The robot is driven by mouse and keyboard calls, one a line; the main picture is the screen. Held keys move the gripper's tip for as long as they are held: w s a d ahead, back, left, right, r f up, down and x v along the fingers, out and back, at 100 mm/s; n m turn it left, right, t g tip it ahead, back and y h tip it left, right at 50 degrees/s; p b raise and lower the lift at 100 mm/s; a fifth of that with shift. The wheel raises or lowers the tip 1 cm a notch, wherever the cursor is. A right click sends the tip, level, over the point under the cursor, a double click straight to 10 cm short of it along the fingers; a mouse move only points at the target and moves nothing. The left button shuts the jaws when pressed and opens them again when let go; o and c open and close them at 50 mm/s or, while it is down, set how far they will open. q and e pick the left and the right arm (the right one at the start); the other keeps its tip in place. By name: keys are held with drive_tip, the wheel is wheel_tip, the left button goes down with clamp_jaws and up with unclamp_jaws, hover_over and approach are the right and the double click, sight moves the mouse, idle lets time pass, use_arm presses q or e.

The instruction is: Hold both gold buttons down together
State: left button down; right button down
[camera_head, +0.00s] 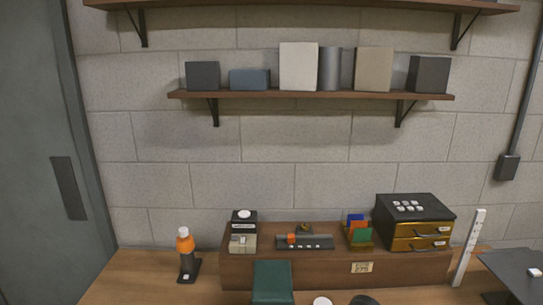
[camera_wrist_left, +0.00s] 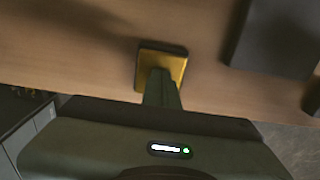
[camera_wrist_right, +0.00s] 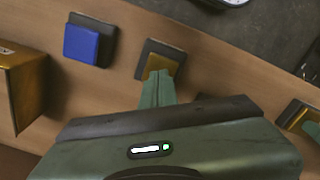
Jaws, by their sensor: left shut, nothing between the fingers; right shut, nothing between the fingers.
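In the left wrist view a square gold button (camera_wrist_left: 150,53) with a dark rim sits on the wooden surface. My left gripper (camera_wrist_left: 161,72) is shut and empty, its fingertips over the button's middle. In the right wrist view another gold button (camera_wrist_right: 153,64) sits on a dark square base. My right gripper (camera_wrist_right: 159,74) is shut and empty, its fingertips over that button and hiding part of it. I cannot tell whether either button is pressed in. The head view shows neither gripper and neither of these buttons clearly.
In the right wrist view a blue block on a dark base (camera_wrist_right: 82,43) is left of the button, with a gold-fronted box (camera_wrist_right: 25,88) farther left and another gold piece (camera_wrist_right: 298,113) at right. A dark panel (camera_wrist_left: 275,35) is right in the left wrist view.

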use_arm(q)
drive_tip(key=shift+s+f, duration=0.3)
drive_tip(key=shift+s, duration=0.05)
use_arm(e)
drive_tip(key=shift+f, duration=1.7)
use_arm(q)
drive_tip(key=shift+a, duration=0.1)
use_arm(e)
drive_tip(key=shift+s+f, duration=0.25)
drive_tip(key=shift+s, duration=0.05)
idle(1.7)
drive_tip(key=shift+r, duration=0.1)
drive_tip(key=shift+w+r, duration=0.15)
drive_tip(key=shift+r, duration=1.7)
drive_tip(key=shift+w+r, duration=0.1)
drive_tip(key=shift+r, duration=1.7)
